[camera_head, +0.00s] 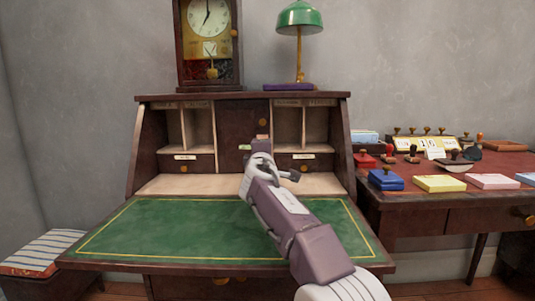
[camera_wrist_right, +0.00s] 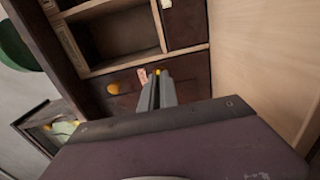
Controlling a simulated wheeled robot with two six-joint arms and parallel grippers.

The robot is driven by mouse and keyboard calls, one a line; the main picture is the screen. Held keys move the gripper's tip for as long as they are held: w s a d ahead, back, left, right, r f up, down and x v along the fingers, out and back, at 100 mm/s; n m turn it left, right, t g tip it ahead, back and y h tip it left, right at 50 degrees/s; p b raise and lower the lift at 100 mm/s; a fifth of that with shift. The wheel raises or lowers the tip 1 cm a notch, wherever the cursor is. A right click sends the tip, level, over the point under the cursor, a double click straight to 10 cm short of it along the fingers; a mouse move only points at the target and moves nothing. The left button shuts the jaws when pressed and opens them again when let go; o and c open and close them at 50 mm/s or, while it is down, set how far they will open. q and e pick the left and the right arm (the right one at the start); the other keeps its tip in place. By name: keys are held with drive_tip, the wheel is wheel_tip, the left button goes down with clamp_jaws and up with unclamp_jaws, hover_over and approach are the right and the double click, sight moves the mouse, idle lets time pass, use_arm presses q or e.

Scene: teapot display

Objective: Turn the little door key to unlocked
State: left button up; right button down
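The little door (camera_head: 235,120) is a dark panel in the middle of the desk's shelves and looks closed. It has a brass knob (camera_head: 264,121), which also shows in the right wrist view (camera_wrist_right: 114,88). Just past it is a small red-marked plate (camera_wrist_right: 142,76). The little door key (camera_wrist_right: 158,72) shows only as a bit of brass at the fingertips; its turn angle is hidden. My right gripper (camera_head: 261,146) reaches to the door's lower part. Its fingers (camera_wrist_right: 161,82) are close together around the key. A small green mark (camera_head: 244,147) sits left of it. My left gripper is out of view.
The green desk top (camera_head: 150,225) is clear under my right arm. Small drawers (camera_head: 185,162) and pigeonholes flank the door. A clock (camera_head: 209,40) and green lamp (camera_head: 299,20) stand on top. A side table (camera_head: 430,210) with stamps and pads is at the right.

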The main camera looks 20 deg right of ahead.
drive_tip(key=shift+s+d+r, duration=0.1)
drive_tip(key=shift+d+r, duration=0.15)
drive_tip(key=shift+r, duration=0.05)
drive_tip(key=c, duration=1.6)
unclamp_jaws()
drive_tip(key=shift+s+d, duration=0.1)
drive_tip(key=shift+d, duration=0.05)
drive_tip(key=shift+f, duration=0.15)
drive_tip(key=shift+s+a, duration=0.1)
drive_tip(key=shift+a, duration=0.1)
drive_tip(key=b+v, duration=0.2)
drive_tip(key=v, duration=0.6)
drive_tip(key=shift+s, duration=0.4)
